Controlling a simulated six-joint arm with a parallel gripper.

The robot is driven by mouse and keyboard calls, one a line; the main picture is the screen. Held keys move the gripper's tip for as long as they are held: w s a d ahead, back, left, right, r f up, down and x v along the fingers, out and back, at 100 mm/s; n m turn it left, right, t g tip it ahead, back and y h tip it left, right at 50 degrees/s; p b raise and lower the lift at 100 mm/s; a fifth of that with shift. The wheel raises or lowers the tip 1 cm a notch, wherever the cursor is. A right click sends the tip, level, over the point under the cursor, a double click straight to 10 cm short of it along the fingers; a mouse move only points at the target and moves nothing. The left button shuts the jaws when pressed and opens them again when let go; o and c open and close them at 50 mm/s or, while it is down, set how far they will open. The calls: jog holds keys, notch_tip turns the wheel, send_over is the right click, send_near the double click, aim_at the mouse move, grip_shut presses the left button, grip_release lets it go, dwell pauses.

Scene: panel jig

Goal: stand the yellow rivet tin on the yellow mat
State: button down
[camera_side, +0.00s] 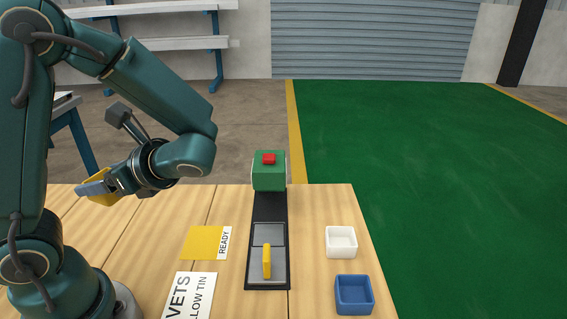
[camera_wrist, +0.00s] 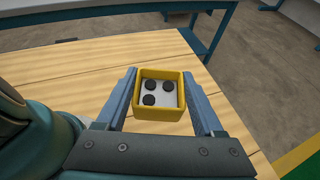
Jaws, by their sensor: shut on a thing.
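My gripper (camera_wrist: 159,75) is shut on the yellow rivet tin (camera_wrist: 159,113), with one finger on either side of it. Looking into the open tin in the wrist view, I see three dark round rivets on a pale floor. In the side view, my gripper (camera_side: 92,188) holds the tin (camera_side: 104,187) at the left, above the table and tilted, partly hidden by a finger. The yellow mat (camera_side: 202,242), with a white READY strip at its right end, lies flat and empty on the table, to the right of and below the tin.
A white card with black print (camera_side: 190,296) lies in front of the mat. Right of the mat is a black jig (camera_side: 270,207) with grey plates, an upright yellow piece (camera_side: 267,261) and a green block (camera_side: 269,175) with a red top. White (camera_side: 341,242) and blue (camera_side: 354,295) trays stand farther right.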

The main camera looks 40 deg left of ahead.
jog(key=w+r+m+t, duration=0.1)
jog(key=w+a+m+t+y, duration=0.1)
jog(key=t, duration=0.1)
jog(key=shift+w+r+m, duration=0.2)
jog(key=shift+r+m, duration=0.15)
jog(key=shift+m, duration=0.05)
jog(key=w+r+m+t, duration=0.1)
jog(key=w+m+t, duration=0.1)
send_over(206, 241)
notch_tip(206, 241, down, 13)
jog(key=shift+f, duration=2.15)
grip_release()
jog(key=shift+f, duration=0.1)
